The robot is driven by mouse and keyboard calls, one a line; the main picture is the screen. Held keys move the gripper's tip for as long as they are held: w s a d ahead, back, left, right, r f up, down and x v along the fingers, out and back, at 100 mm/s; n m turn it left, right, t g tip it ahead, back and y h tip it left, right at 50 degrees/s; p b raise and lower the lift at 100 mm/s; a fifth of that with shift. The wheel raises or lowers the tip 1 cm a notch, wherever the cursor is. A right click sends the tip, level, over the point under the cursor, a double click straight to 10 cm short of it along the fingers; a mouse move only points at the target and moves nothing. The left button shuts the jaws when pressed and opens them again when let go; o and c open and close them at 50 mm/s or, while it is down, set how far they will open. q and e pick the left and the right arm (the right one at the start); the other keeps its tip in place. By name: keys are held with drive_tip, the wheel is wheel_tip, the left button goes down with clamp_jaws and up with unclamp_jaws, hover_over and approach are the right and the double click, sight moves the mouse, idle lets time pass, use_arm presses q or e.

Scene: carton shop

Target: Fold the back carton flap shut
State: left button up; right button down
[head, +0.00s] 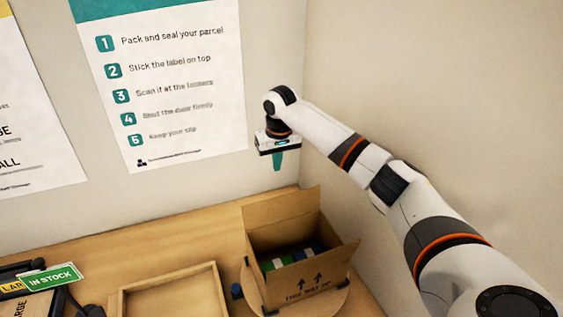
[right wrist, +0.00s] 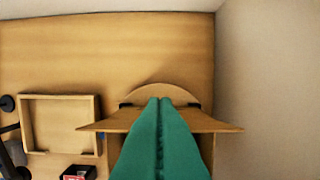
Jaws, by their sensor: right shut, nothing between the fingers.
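The open brown carton (head: 305,290) stands on a round wooden board at the back right of the bench. Blue, white and green items (head: 291,259) show inside. My right gripper (head: 278,161) is above and behind the carton, fingers pointing down, shut and empty, apart from the flap. My left gripper is not in view.
A shallow wooden tray (head: 172,292) lies left of the carton. A green IN STOCK sign (head: 50,279) and dark items stand further left. Walls close in behind and to the right. The round board (right wrist: 160,91) sticks out behind the carton, with bare bench beyond.

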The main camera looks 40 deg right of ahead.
sight(283, 208)
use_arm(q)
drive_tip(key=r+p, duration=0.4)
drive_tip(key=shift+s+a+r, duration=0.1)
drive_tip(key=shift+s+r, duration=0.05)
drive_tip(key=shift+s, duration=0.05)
use_arm(e)
wheel_tip(283, 208, down, 7)
drive_tip(key=s, duration=0.2)
drive_tip(key=shift+s+a, duration=0.4)
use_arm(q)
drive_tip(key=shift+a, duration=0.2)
use_arm(e)
drive_tip(key=shift+r, duration=0.15)
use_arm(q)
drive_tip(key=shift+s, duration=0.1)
